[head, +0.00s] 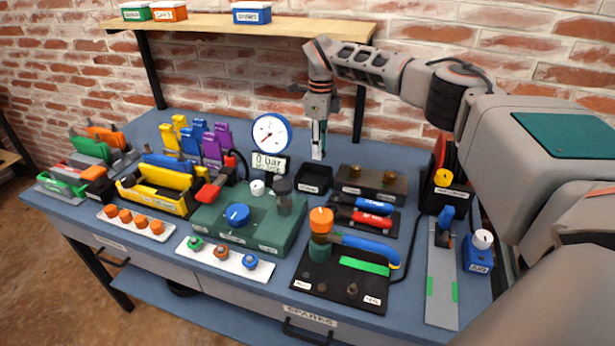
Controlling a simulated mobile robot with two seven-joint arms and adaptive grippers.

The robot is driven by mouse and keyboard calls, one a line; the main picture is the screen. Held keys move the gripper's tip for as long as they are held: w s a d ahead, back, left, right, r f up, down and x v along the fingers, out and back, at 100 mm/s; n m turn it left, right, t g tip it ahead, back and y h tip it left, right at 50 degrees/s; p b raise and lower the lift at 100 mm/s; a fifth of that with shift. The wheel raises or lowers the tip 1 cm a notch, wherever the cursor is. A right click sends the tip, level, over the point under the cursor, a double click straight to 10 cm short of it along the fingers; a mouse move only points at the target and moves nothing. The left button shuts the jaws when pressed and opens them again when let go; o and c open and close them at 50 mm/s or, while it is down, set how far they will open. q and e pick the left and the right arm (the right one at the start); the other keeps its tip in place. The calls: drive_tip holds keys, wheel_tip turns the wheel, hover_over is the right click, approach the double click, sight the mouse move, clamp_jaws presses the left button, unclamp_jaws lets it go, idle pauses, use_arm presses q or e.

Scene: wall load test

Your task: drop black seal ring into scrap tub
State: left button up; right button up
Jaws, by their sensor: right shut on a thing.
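My right gripper (318,148) points down at the back of the bench, just behind the small black open tub (313,180) in the picture. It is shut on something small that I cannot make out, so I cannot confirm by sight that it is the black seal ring. The tub carries a white label on its front, too small to read surely; it looks like the scrap tub. Its inside is dark, and I see no ring in it. My left gripper is out of view.
A round gauge (271,133) with a digital display stands left of the gripper. A dark block with brass fittings (371,184) is right of the tub. A green valve block (247,225) sits in front. A wooden shelf (240,24) hangs above.

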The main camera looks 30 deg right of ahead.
drive_tip(key=b, duration=0.3)
hover_over(319, 183)
wheel_tip(319, 183, down, 5)
drive_tip(key=shift+s+f, duration=0.1)
drive_tip(key=shift+a+f+b, duration=0.1)
drive_tip(key=shift+f+b, duration=0.25)
drive_tip(key=shift+b, duration=0.05)
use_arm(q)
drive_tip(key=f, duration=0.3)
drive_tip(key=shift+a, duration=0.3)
use_arm(e)
drive_tip(key=shift+r, duration=0.1)
drive_tip(key=o, duration=0.8)
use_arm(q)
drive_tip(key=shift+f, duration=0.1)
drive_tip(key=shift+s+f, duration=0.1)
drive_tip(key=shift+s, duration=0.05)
